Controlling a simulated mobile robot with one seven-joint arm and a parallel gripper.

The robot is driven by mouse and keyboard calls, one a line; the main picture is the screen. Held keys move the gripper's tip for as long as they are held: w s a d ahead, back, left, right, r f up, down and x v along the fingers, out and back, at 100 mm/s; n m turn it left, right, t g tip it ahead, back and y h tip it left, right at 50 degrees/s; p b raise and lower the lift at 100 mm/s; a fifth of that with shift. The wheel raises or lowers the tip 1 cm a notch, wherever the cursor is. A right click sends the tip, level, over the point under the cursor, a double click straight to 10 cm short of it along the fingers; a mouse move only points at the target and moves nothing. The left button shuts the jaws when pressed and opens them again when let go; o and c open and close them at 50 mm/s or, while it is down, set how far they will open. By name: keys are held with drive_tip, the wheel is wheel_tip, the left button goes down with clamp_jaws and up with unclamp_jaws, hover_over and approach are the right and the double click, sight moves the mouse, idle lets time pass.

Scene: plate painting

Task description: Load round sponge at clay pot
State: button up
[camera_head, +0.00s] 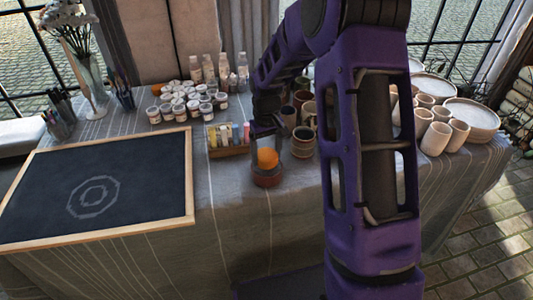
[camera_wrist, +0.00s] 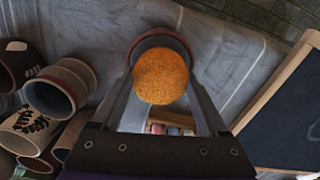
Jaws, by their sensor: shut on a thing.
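A round orange sponge (camera_head: 267,158) is between the two fingers of my gripper (camera_head: 268,150), which is shut on it. The sponge also shows in the wrist view (camera_wrist: 160,77), between the fingertips. The clay pot (camera_head: 267,181) is a small reddish-brown vessel near the table's front edge. In the head view the sponge appears right over the pot's opening. In the wrist view the pot's rim (camera_wrist: 158,36) shows behind the sponge, which hides much of the opening. I cannot tell whether the sponge touches the pot.
A framed dark board (camera_head: 95,185) lies at the left. A box of coloured items (camera_head: 228,140) stands just behind and left of the pot. Mugs (camera_head: 303,140) stand close at its right. Paint jars (camera_head: 185,100) fill the back. Bare cloth lies left of the pot.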

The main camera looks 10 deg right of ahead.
drive_tip(key=shift+f+b, duration=0.3)
drive_tip(key=shift+f, duration=0.3)
idle(1.4)
drive_tip(key=shift+r+p, duration=2.6)
drive_tip(key=shift+r, duration=1)
drive_tip(key=shift+f, duration=0.1)
